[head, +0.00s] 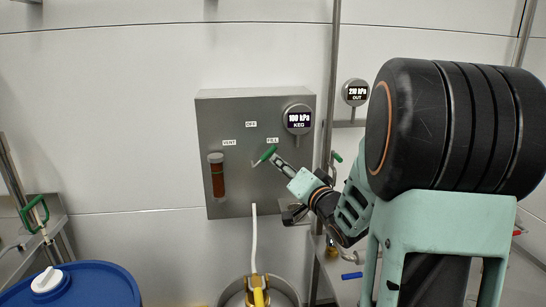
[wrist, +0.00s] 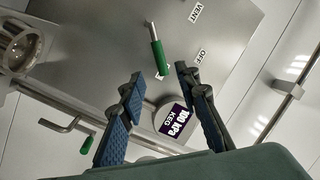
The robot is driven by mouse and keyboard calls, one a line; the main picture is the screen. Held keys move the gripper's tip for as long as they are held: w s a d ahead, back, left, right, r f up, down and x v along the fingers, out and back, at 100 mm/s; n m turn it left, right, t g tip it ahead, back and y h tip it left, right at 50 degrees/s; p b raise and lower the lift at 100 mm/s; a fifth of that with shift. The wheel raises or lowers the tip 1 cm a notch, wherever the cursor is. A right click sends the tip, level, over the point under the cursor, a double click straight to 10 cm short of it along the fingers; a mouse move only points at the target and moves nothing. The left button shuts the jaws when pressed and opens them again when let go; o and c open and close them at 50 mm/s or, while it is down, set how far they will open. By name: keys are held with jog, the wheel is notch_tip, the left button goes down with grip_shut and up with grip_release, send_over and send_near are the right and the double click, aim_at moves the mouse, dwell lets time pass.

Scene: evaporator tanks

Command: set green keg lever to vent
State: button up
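The green keg lever (head: 265,155) is on a grey steel panel (head: 225,120), its green handle angled up and right toward the FILL label (head: 272,140). The VENT label (head: 229,142) is at left and the OFF label (head: 251,124) at top. My gripper (head: 279,162) is close to the handle in the head view. In the wrist view the green handle (wrist: 158,58) points down toward the gap between the two spread fingers of my gripper (wrist: 160,80). The fingers are open with clear space between them; whether they touch the handle I cannot tell.
The KEG gauge (head: 298,119) reads 100 kPa beside the lever; the OUT gauge (head: 355,92) reads 210 kPa. A sight tube (head: 216,178) with brown liquid is on the panel. Another green-handled valve (head: 337,157) sits right. A blue drum (head: 95,285) stands lower left.

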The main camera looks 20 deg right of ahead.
aim_at(270, 154)
jog(key=w, duration=0.3)
jog(key=w+b, duration=0.1)
jog(key=w, duration=0.2)
jog(key=w+a, duration=0.1)
jog(key=w, duration=0.3)
jog(key=shift+w, duration=0.1)
grip_shut()
